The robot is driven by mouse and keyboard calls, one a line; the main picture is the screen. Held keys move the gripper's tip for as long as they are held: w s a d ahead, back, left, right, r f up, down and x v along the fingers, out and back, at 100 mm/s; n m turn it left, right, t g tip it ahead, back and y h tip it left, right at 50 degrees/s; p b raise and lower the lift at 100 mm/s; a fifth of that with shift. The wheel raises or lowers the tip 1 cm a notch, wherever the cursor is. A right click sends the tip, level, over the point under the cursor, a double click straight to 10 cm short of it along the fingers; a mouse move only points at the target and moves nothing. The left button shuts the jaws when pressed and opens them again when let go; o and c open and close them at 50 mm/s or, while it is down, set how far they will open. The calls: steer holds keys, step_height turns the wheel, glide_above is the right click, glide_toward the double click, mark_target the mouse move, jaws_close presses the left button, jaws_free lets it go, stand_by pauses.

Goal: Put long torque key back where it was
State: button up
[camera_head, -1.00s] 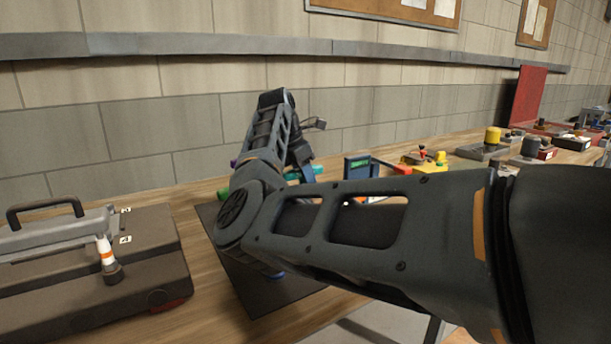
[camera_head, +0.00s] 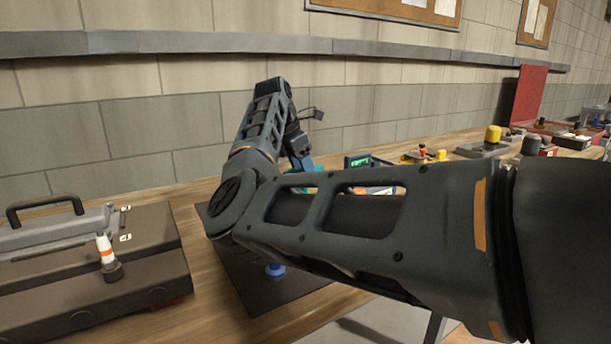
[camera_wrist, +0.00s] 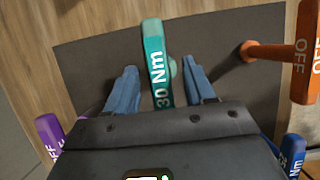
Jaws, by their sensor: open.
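In the wrist view my gripper (camera_wrist: 161,90) is open over a dark mat. A teal key (camera_wrist: 154,65) marked "30 Nm" lies between its blue fingers, with a gap on each side. An orange key (camera_wrist: 304,50) marked "OFF" stands to the right, a purple key (camera_wrist: 48,132) shows at lower left and a blue key (camera_wrist: 292,152) at lower right. I cannot tell which is the long torque key. In the head view my arm hides most of this area. A bit of teal (camera_head: 304,163) shows by my wrist and a blue knob (camera_head: 275,270) below my arm.
The dark mat (camera_head: 258,292) lies on a wooden bench along a block wall. A dark case (camera_head: 90,270) with a handle and a white-orange object stands at left. A small green-display device (camera_head: 357,161) and several yellow, red and grey parts stand to the right.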

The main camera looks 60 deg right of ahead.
steer(key=b+v, duration=0.1)
steer(key=v, duration=0.8)
steer(key=shift+w+a+r, duration=0.1)
steer(key=shift+r, duration=0.3)
